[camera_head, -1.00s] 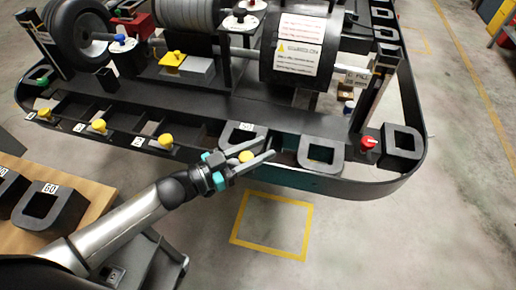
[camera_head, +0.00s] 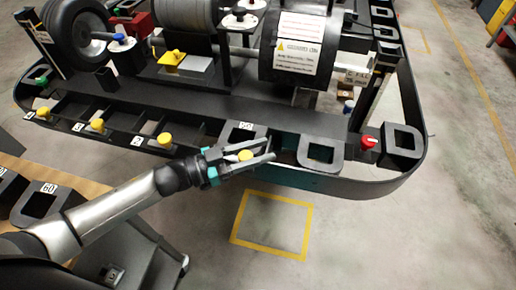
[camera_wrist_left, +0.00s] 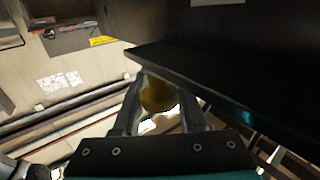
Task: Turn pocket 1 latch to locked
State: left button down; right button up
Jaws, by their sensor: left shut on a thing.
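A row of yellow latch knobs runs along the front edge of the black kart stand (camera_head: 200,100). The rightmost yellow knob (camera_head: 245,156), taken as the pocket 1 latch, sits below a black pocket block. Its number label cannot be read. My left gripper (camera_head: 264,151) reaches in from the left and is shut on this knob, one finger on each side. In the left wrist view the knob (camera_wrist_left: 158,94) shows between the two fingers, just under the dark stand edge. The knob's pointing direction is hidden. My right gripper is not in view.
Other yellow knobs (camera_head: 165,140) and (camera_head: 98,125) stand along the edge to the left, with a red knob (camera_head: 369,142) to the right. A black U-shaped block (camera_head: 321,151) sits just right of my gripper. The floor in front, with a yellow square (camera_head: 272,226), is clear.

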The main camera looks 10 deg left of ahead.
pick_arm(q)
jog(key=shift+s+d+m+g+h+b, duration=0.1)
jog(key=shift+s+m+g+h+b, duration=0.15)
jog(key=shift+m+g+h+b, duration=0.7)
jog(key=shift+s+d+m+g+h+b, duration=0.1)
jog(key=shift+s+m+g+h+b, duration=0.2)
jog(key=shift+m+g, duration=1.2)
jog(key=shift+n+g, duration=0.45)
jog(key=shift+c, duration=2.3)
grip_release()
jog(key=shift+a, duration=0.1)
